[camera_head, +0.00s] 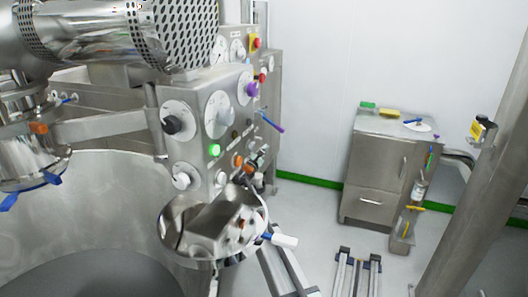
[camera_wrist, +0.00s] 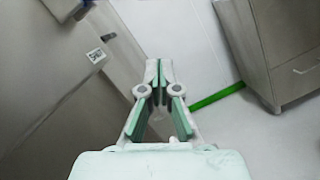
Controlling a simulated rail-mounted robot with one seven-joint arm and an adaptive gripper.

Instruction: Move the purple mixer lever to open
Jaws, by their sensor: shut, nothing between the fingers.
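The purple-handled lever (camera_head: 271,124) sticks out from the right side of the steel mixer's control box in the head view, slanting down to the right, with a blue stretch nearer the box. A round purple knob (camera_head: 252,89) sits above it on the panel. My gripper (camera_wrist: 158,66) shows in the wrist view, its fingertips together and nothing between them. I cannot clearly pick it out in the head view. No purple lever shows in the wrist view, so the gap between gripper and lever cannot be told.
The mixer's control panel (camera_head: 222,100) carries dials and knobs. A steel bowl (camera_head: 172,222) stands below it. A steel cabinet (camera_head: 376,170) stands at the right; it also shows in the wrist view (camera_wrist: 290,75). A labelled grey surface (camera_wrist: 45,60) lies left of my gripper. Floor shows between mixer and cabinet.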

